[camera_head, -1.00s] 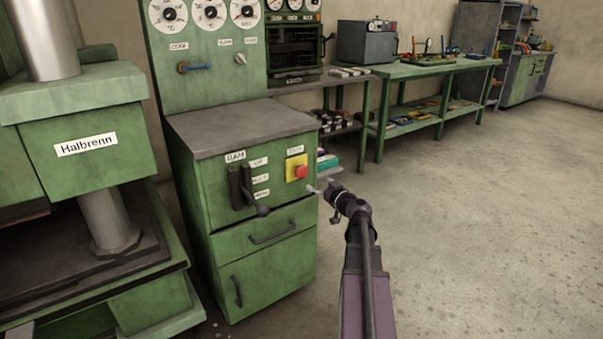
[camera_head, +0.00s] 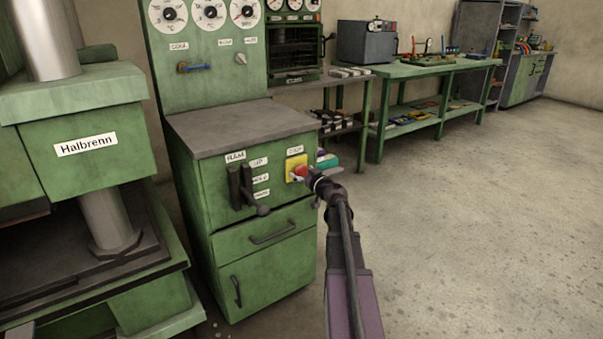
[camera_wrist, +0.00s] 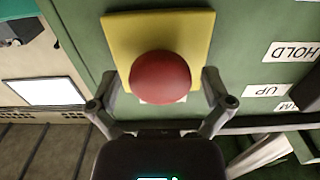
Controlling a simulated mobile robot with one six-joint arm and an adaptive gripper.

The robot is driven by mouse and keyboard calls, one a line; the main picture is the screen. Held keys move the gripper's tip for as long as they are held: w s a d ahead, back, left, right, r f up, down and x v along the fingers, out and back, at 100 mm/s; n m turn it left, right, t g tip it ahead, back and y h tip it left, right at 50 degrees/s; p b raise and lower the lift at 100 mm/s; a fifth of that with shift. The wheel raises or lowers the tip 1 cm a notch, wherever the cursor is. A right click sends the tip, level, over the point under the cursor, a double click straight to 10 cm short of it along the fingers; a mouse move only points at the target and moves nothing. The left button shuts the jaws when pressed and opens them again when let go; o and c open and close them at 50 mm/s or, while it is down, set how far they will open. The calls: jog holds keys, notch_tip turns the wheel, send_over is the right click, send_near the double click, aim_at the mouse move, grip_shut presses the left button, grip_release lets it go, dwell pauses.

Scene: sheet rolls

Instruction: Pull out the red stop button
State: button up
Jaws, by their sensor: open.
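The red stop button (camera_wrist: 160,77) is a round red knob on a yellow square plate (camera_wrist: 190,28), fixed to the green cabinet front. In the head view the button (camera_head: 300,172) is partly covered by my gripper (camera_head: 308,176). In the wrist view my gripper (camera_wrist: 161,88) is open, with one finger on each side of the button. Gaps show between the fingers and the red knob in that view. Whether the fingertips reach past the knob's widest part cannot be told.
The green cabinet (camera_head: 265,268) has a black lever (camera_head: 240,188) left of the button, with white labels beside it. A large green press (camera_head: 105,165) stands at the left. A green workbench (camera_head: 440,72) is behind. The floor at the right is clear.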

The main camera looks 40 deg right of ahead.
jog(key=shift+c, duration=0.2)
jog(key=c, duration=1.2)
jog(key=shift+s, duration=0.9)
jog(key=o, duration=1.2)
jog(key=shift+o, duration=0.2)
jog(key=shift+s, duration=0.1)
jog(key=s, duration=1.2)
